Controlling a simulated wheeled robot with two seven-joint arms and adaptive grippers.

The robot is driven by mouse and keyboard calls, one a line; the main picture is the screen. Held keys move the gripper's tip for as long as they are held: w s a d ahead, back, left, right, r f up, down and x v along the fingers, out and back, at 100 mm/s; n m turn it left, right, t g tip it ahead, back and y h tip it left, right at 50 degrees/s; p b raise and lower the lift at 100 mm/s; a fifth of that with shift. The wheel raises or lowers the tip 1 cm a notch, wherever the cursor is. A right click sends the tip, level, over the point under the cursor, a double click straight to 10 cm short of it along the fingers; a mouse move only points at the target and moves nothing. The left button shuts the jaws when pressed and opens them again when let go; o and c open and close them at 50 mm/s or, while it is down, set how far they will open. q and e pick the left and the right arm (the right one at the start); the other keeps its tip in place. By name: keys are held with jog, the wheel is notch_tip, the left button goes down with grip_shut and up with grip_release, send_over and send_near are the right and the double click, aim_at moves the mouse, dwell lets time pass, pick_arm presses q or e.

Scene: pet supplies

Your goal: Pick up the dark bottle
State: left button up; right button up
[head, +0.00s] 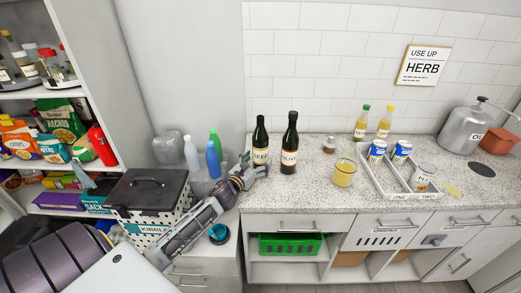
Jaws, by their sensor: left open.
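Two dark bottles with pale labels and black tops stand upright on the speckled counter (315,200) in the head view. The left dark bottle (260,135) stands near the counter's left end; the right dark bottle (290,140) is close beside it, and its label seems to read OLIVE. My left gripper (256,167) is open, just in front of the left bottle's base and slightly to its left in the picture. I cannot tell whether it touches the bottle. My right gripper is not in view.
A small brown jar (329,145), a yellow candle-like cup (344,175) and a white tray (387,188) with cans stand to the right. Blue (213,160) and green bottles stand left of my gripper.

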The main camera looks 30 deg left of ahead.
pick_arm(q)
jog(key=shift+w, duration=1.15)
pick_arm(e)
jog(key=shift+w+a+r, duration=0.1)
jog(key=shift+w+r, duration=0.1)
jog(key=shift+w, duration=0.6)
pick_arm(q)
jog(key=shift+c, duration=0.5)
jog(key=c, duration=1)
jog(key=shift+r, duration=0.1)
jog(key=shift+c, duration=0.7)
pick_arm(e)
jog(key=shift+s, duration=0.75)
